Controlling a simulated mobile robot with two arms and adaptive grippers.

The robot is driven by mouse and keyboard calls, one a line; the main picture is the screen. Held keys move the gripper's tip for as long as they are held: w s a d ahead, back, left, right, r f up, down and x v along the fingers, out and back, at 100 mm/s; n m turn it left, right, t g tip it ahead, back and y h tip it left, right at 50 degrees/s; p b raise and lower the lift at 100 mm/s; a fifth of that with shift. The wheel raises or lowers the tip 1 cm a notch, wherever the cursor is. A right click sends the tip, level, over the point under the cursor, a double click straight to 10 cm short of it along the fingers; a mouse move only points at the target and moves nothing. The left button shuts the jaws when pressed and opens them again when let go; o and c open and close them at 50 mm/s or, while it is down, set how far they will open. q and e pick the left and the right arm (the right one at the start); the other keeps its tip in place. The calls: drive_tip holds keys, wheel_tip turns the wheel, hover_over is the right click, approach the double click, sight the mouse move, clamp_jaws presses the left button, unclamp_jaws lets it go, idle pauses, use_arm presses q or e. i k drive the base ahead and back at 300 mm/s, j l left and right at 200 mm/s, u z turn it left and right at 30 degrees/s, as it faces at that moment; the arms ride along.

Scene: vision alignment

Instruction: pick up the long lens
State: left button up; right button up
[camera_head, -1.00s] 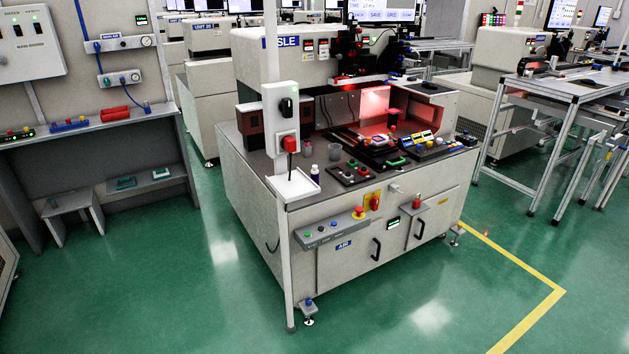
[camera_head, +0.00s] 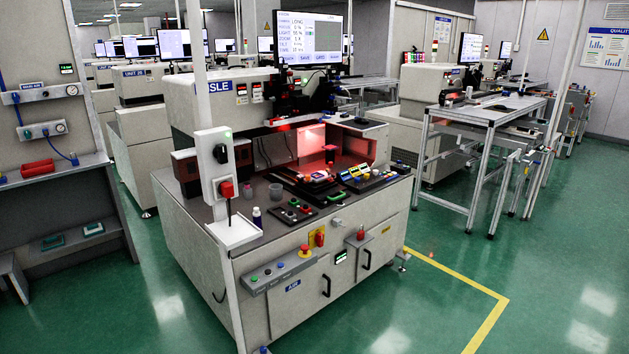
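The machine (camera_head: 290,200) stands in the middle of the head view, with a red-lit bay (camera_head: 318,145) and a worktop (camera_head: 262,185). Several small dark and coloured items lie on the worktop near the bay, including a dark upright piece (camera_head: 329,153). They are too small to tell which, if any, is the long lens. A monitor (camera_head: 310,38) above the machine shows lines of text, one seeming to read "LONG". Neither of my grippers is in view.
A white post with a switch box (camera_head: 216,165) and small tray (camera_head: 234,233) stands at the machine's front left corner. A grey bench (camera_head: 60,190) is at left, an aluminium frame table (camera_head: 480,115) at right. Green floor (camera_head: 420,240) is clear in front, with a yellow line (camera_head: 495,310).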

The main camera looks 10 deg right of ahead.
sight(257, 221)
drive_tip(key=u, duration=0.35)
drive_tip(key=i+l+u, duration=0.65)
drive_tip(key=l+u, duration=0.2)
drive_tip(key=l, duration=0.2)
